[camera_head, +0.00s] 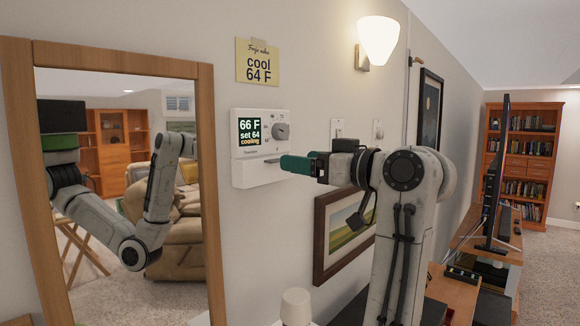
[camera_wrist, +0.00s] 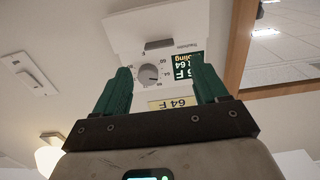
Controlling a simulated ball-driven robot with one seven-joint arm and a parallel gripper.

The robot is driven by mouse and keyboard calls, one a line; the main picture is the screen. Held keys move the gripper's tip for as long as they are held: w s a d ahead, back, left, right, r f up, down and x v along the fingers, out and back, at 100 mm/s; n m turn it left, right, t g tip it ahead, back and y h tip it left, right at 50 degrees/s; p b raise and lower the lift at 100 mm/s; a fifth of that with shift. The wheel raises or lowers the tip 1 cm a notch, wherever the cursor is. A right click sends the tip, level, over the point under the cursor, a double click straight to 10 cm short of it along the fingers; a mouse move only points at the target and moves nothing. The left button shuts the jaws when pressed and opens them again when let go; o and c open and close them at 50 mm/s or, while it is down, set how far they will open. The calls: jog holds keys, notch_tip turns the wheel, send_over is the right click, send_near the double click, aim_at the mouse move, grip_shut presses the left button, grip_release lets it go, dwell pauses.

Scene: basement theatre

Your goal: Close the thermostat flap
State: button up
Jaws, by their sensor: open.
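The white thermostat (camera_head: 262,130) is on the wall, its screen reading 66 F, set 64, cooling, with a grey dial beside it. Its dial and screen are uncovered. A white flap (camera_head: 258,174) is at its lower edge and appears folded down, though its exact angle is hard to tell. In the wrist view, upside down, the flap (camera_wrist: 130,28) shows above the dial (camera_wrist: 149,74), with a dark grip (camera_wrist: 158,44) near their join. My gripper (camera_head: 288,163) has green fingers and is just right of the flap. In the wrist view, its fingers (camera_wrist: 163,75) are apart with nothing between them.
A yellow note (camera_head: 258,62) reading cool 64 F is above the thermostat. A wood-framed mirror (camera_head: 130,190) stands at left, and a framed picture (camera_head: 340,230) hangs below my arm. A lit wall lamp (camera_head: 378,40) and wall switches (camera_head: 338,128) are to the right.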

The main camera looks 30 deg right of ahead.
jog(key=shift+b+v, duration=0.4)
jog(key=shift+v, duration=1.95)
jog(key=s+a+f+m+g+h, duration=0.1)
jog(key=s+f+g, duration=0.2)
jog(key=f, duration=1)
jog(key=s+a+f+m+g+h, duration=0.1)
jog(key=s+f+m+g+h, duration=0.1)
jog(key=f, duration=1.2)
jog(key=s+a+f+m+g+h, duration=0.1)
jog(key=s+f+g, duration=0.2)
jog(key=f, duration=1)
jog(key=s+f+g+h, duration=0.1)
jog(key=s+f+g, duration=0.3)
jog(key=s+f, duration=0.6)
jog(key=s+a+f+g+h, duration=0.1)
jog(key=s+f+g, duration=0.3)
jog(key=s+f, duration=0.6)
jog(key=s, duration=0.8)
jog(key=shift+a+f+m, duration=0.3)
jog(key=shift+s, duration=0.15)
